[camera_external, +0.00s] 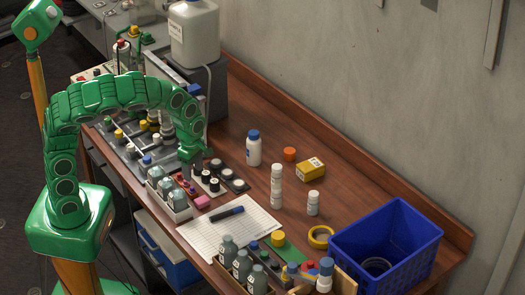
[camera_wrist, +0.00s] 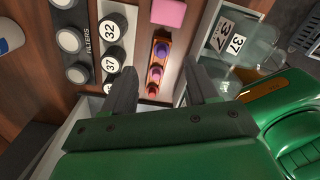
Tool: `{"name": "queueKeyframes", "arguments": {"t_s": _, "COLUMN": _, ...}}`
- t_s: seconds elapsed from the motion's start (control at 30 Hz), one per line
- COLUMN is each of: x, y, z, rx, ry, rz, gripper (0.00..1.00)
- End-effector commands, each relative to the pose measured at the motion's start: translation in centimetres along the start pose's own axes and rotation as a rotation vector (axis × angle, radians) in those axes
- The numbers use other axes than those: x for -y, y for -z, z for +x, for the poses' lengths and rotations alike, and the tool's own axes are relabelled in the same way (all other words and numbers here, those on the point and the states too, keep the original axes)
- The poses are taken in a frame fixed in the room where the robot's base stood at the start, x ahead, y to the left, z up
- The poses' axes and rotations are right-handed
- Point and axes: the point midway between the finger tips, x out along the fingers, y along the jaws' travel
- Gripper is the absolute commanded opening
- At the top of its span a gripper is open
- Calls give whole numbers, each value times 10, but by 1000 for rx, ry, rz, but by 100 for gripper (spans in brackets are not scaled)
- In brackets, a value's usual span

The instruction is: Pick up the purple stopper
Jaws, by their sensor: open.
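The purple stopper (camera_wrist: 161,51) stands in a small orange-brown rack (camera_wrist: 165,34), at the rack's end nearest a pink block (camera_wrist: 164,12). Red and pink stoppers (camera_wrist: 155,74) stand in the same rack, closer to my gripper's palm. My gripper (camera_wrist: 159,68) is open and empty, its two dark fingers apart on either side of the rack in the picture. In the external view my gripper (camera_external: 191,154) hangs pointing down over the bench near the rack (camera_external: 184,185). The purple stopper is too small to tell apart there.
In the external view, a paper sheet with a marker (camera_external: 226,214) lies in front. A blue crate (camera_external: 410,240) stands far right.

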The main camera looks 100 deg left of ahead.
Motion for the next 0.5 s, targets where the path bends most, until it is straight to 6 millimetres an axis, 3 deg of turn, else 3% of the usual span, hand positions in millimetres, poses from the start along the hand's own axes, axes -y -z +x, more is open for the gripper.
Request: {"name": "queueKeyframes", "arguments": {"t_s": 0.5, "x": 1, "y": 4, "z": 34, "rx": -2, "ry": 2, "rz": 0, "gripper": 58}}
